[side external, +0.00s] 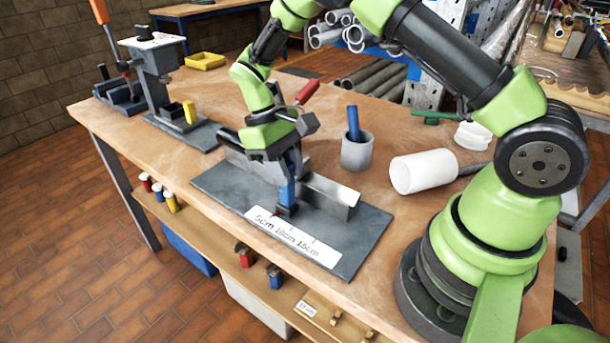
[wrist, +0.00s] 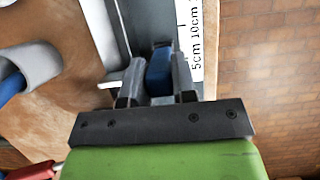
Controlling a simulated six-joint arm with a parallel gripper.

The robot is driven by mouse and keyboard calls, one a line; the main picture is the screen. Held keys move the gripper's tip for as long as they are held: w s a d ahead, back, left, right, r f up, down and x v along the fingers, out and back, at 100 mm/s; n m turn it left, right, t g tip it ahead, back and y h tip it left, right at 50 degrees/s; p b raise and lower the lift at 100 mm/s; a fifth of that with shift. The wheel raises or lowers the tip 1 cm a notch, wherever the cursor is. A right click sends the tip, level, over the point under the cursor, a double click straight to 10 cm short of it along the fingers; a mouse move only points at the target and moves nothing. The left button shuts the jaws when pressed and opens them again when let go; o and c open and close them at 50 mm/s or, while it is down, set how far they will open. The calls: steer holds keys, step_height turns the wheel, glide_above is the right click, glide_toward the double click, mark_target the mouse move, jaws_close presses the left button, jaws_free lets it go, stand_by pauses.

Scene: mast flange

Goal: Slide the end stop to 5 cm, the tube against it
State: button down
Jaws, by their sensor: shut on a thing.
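My gripper (side external: 287,178) points down and is shut on the blue end stop (side external: 287,194), which stands on a dark grey plate (side external: 225,187). In the wrist view the end stop (wrist: 159,72) is between the two fingers. A white scale (side external: 293,237) marked 5cm, 10cm and 15cm lies along the plate's front. The stop is beside its 5cm end; the exact mark is hard to read. A pale metal rail (side external: 331,191) stands behind the stop. A white tube (side external: 423,171) lies on the bench to the right, apart from the stop.
A grey cup (side external: 357,153) holding a blue stick stands behind the plate. A press-like stand (side external: 160,75) and yellow tray (side external: 205,61) are at the back left. A green tool (side external: 435,117) and white ring (side external: 473,135) lie at the back right.

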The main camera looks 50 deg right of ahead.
steer(key=shift+w, duration=0.45)
steer(key=c, duration=0.9)
jaws_free()
steer(key=v, duration=1)
steer(key=shift+s, duration=0.1)
